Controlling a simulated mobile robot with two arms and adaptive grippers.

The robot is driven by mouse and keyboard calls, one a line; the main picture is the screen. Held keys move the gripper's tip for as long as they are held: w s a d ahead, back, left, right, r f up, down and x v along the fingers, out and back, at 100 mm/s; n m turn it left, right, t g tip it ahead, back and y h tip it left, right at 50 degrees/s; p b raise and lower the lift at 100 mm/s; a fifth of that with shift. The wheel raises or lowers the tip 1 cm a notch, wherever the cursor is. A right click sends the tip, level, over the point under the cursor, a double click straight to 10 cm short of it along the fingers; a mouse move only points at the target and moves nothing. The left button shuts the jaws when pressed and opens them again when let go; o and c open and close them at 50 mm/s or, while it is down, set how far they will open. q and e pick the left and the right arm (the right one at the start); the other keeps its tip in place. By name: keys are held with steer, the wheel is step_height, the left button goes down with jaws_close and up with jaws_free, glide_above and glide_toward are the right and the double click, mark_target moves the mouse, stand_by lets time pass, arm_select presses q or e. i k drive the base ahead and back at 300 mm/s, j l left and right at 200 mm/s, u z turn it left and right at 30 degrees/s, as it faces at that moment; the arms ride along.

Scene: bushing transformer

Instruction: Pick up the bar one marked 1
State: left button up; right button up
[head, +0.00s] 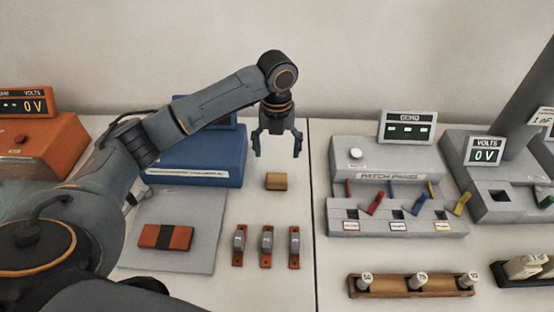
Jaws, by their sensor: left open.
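My left gripper (278,152) is open and points down, with nothing visible between its fingers. It hangs above and behind a small tan block (276,182) on the white table. In front of that block stand three small copper-coloured pieces with grey middles: a left one (238,246), a middle one (266,247) and a right one (294,248). An orange-brown bar with a black band (165,237) lies on a grey mat (199,255) at the left. I cannot read a mark 1 on any of these. My right gripper is not in view.
A blue box (197,160) stands behind the mat. A grey patch panel (390,163) with coloured plugs is right of a table seam. A wooden rack (395,286) holds weights marked by number. An orange meter (40,145) is far left, a grey meter unit (487,190) at right.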

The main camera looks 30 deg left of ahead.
mark_target(240, 237)
steer(key=k+l, duration=0.5)
steer(key=k, duration=0.2)
steer(key=k+l, duration=0.5)
steer(key=k, duration=0.15)
